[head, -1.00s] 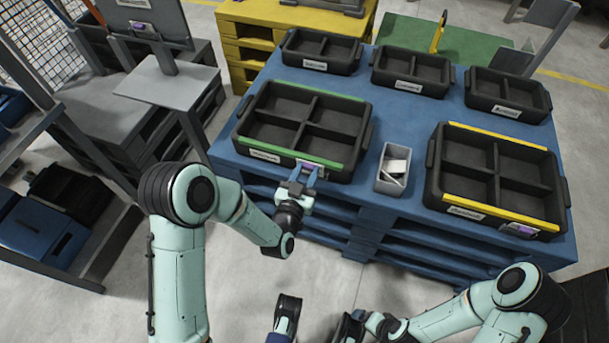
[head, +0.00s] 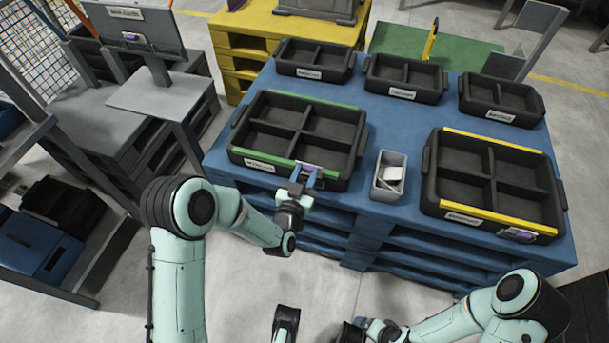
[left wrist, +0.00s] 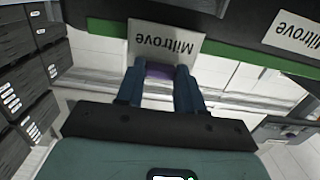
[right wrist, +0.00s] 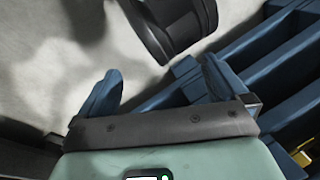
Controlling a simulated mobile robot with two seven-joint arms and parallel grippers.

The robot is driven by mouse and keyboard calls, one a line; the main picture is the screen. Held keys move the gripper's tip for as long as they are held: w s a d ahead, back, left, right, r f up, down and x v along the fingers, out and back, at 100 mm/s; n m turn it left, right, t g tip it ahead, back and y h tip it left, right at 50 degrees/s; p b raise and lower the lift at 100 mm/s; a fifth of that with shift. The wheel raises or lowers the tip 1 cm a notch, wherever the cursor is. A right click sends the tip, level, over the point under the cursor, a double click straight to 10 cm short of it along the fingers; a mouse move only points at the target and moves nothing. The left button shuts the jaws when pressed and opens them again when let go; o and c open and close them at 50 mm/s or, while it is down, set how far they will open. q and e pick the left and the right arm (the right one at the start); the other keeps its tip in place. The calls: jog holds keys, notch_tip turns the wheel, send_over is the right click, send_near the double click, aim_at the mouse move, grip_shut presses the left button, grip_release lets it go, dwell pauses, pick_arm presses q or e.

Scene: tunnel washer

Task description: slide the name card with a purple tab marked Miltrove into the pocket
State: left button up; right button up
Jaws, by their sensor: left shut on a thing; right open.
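The name card (left wrist: 165,42) is a pale card with dark Miltrove lettering, upside down in the left wrist view. My left gripper (head: 305,176) is shut on its purple tab (left wrist: 160,70). The card is at the front wall of the green-edged black tray (head: 262,155), right of that tray's own white label (head: 260,162). The same label, also reading Miltrove, shows in the left wrist view (left wrist: 298,34). The pocket is not clearly visible, and I cannot tell whether the card is inside it. My right gripper (right wrist: 160,88) is open and empty, low in front of the blue pallet.
A grey bin (head: 388,178) with pale pieces stands right of the green-edged tray. A yellow-edged tray (head: 492,220) with a purple tab is farther right. Several black trays line the back of the blue pallet table (head: 385,115). A grey stand (head: 155,100) is at the left.

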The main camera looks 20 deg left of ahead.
aim_at(308, 175)
pick_arm(q)
jog(key=shift+f+b, duration=0.4)
jog(key=shift+f, duration=0.5)
jog(key=shift+f+b, duration=0.45)
pick_arm(e)
jog(key=w+f, duration=0.1)
jog(key=w+d+f, duration=0.1)
jog(key=shift+w+d+f+t, duration=0.2)
jog(key=shift+w+f+t, duration=0.05)
jog(key=shift+w+t, duration=0.15)
pick_arm(q)
jog(key=shift+f+b, duration=0.4)
jog(key=shift+b, duration=0.2)
pick_arm(e)
jog(key=shift+f, duration=0.45)
pick_arm(q)
jog(key=shift+f+b, duration=0.45)
pick_arm(e)
jog(key=shift+f, duration=0.55)
pick_arm(q)
jog(key=o, duration=1.1)
